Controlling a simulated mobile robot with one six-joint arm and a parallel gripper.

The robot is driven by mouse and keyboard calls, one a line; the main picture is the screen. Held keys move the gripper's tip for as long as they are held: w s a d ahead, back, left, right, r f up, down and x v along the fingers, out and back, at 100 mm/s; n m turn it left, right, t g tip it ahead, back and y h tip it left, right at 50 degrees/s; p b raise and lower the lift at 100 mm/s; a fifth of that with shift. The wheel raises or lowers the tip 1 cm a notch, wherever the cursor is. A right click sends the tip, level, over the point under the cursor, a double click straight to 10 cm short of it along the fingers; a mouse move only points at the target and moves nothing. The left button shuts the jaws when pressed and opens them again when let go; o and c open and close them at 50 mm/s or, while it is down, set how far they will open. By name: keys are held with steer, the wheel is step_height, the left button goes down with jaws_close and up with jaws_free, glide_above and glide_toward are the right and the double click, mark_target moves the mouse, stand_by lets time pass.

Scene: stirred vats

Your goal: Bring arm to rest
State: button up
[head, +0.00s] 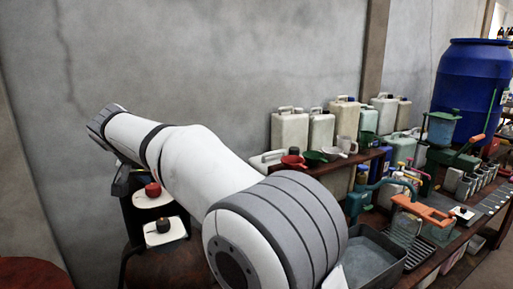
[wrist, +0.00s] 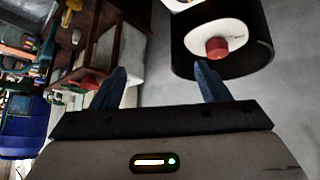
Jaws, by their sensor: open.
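My arm reaches across the head view from the lower middle to the upper left, in front of the grey wall. My gripper (wrist: 160,82) shows in the wrist view with its two dark blue fingers spread wide apart. Nothing is between the fingers. In the head view I cannot clearly make out the gripper at the far end of the arm.
Below the arm's far end, a red item (head: 153,190) and a dark item (head: 164,226) sit on white pads.

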steer(key=s+d+f+g+b, duration=0.1)
steer(key=s+d+f, duration=0.15)
steer(key=d, duration=0.55)
steer(key=s+d+f+g+b, duration=0.15)
steer(key=d+f, duration=0.25)
steer(key=d, duration=0.4)
steer(key=s+d+f+g+b, duration=0.1)
steer(key=s+d+f+b, duration=0.15)
steer(key=d, duration=0.65)
steer(key=s+d+f+b, duration=0.1)
steer(key=s+d+f, duration=0.6)
steer(key=s+f, duration=0.1)
steer(key=s+d+f+g+y+b, duration=0.1)
steer(key=s+d+f+b, duration=0.1)
steer(key=s+d+f, duration=0.5)
steer(key=s+f, duration=0.1)
steer(key=s, duration=0.3)
steer(key=shift+f+n, duration=0.25)
steer(key=shift+n, duration=0.05)
steer(key=shift+s+a+g, duration=0.1)
steer(key=shift+g, duration=0.15)
